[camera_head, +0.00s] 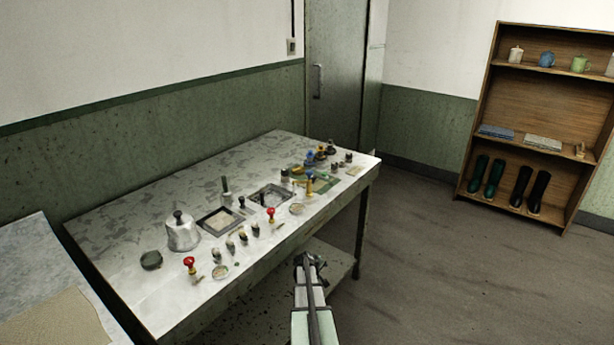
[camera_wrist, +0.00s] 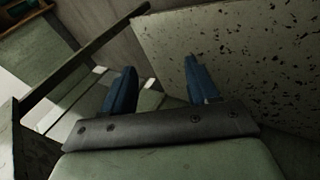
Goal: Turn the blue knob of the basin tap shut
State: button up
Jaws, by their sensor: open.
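Two blue-topped fittings stand at the far right end of the speckled table (camera_head: 150,272). One is a blue knob on a yellow stem (camera_head: 309,176) near the front; the other is a blue piece (camera_head: 309,155) farther back. Both are too small to tell for sure which is the basin tap's knob. My gripper (camera_head: 311,262) is in front of the table's front edge, apart from both fittings. In the wrist view my gripper (camera_wrist: 161,78) shows two blue fingers spread apart with nothing between them. No tap knob can be made out there.
Red-topped fittings (camera_head: 189,262) (camera_head: 270,212), a metal pot (camera_head: 183,233), dark-rimmed trays (camera_head: 220,220) and several small items crowd the table. A lower shelf (camera_head: 335,262) is under it. A shelf unit (camera_head: 540,120) stands at right; the floor (camera_head: 430,260) between is clear.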

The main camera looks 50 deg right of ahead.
jog(key=s+d+r+m+h, duration=0.1)
jog(key=s+d+r, duration=0.1)
jog(key=d+r, duration=0.75)
jog(key=s+d+r+m+h, duration=0.1)
jog(key=s+d+r+h, duration=0.15)
jog(key=d+r, duration=0.65)
jog(key=s+d+r, duration=0.1)
jog(key=d+r, duration=0.5)
notch_tip(320, 180, up, 29)
jog(key=n+g+y, duration=0.5)
jog(key=n+y, duration=0.3)
jog(key=n, duration=0.5)
send_over(309, 171)
jog(key=w+a, duration=0.4)
jog(key=x, duration=1.3)
jog(key=shift+w+f, duration=0.2)
jog(key=shift+f, duration=0.1)
jog(key=shift+c, duration=0.3)
